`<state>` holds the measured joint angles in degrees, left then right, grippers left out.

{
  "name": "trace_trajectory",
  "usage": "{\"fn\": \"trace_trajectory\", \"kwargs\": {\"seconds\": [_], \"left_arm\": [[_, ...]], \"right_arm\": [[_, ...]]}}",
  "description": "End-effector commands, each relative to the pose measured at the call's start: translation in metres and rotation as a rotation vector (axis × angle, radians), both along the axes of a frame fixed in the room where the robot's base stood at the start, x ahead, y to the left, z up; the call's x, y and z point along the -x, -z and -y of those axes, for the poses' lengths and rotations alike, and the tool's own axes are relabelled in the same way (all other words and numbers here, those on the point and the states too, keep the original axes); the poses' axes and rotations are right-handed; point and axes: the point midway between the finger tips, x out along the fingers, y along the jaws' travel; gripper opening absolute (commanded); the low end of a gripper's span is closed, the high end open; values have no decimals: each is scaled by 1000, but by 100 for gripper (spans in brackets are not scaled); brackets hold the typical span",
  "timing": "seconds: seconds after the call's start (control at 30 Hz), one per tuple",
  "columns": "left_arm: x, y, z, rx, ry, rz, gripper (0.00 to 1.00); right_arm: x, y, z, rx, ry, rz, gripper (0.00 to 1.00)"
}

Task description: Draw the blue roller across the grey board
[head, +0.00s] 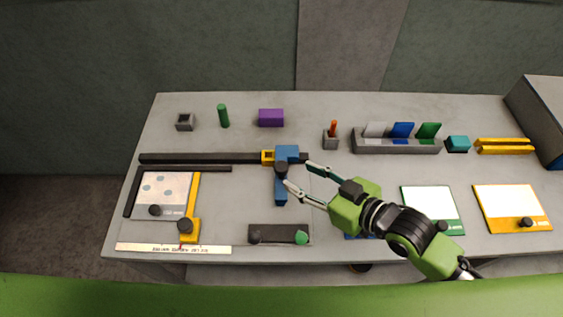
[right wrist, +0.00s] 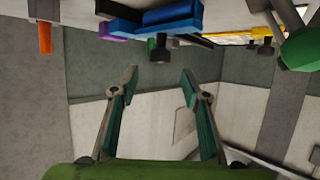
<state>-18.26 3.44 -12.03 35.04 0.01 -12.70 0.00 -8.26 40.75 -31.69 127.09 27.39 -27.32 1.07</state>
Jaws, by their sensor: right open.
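The blue roller piece (head: 280,190) is a T-shaped blue part at the black rail (head: 205,158), with a dark round knob (head: 281,167) on top. Its lower arm reaches toward the front over a pale grey board (head: 304,215), whose outline is faint. My right gripper (head: 297,173) is open and empty, just right of the knob, with its fingers pointing at it. In the right wrist view the knob (right wrist: 160,48) stands beyond the gap between the open fingertips (right wrist: 159,76), below the blue part (right wrist: 172,15). My left gripper is not in view.
A yellow block (head: 267,157) sits left of the blue part. A dark bar with a green knob (head: 301,238) lies in front. A yellow-edged frame (head: 191,205) is at left. An orange peg in a grey holder (head: 331,143) and a card rack (head: 397,146) stand behind my right gripper.

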Motion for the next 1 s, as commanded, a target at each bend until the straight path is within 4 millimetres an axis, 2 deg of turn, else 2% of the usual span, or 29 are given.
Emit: {"fn": "trace_trajectory", "kwargs": {"seconds": [0.13,0.3,0.4,0.83,0.87,1.0], "left_arm": [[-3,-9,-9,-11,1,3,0],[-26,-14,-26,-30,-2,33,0],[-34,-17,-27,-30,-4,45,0],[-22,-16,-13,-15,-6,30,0],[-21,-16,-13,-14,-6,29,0],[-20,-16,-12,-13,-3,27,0]], "right_arm": [[-22,9,-21,-3,3,1,42],[-40,21,-39,-1,1,0,42],[-46,26,-45,-1,2,1,42],[-52,30,-52,0,1,0,42],[-52,30,-52,0,1,0,37],[-52,30,-51,0,1,0,1]]}}
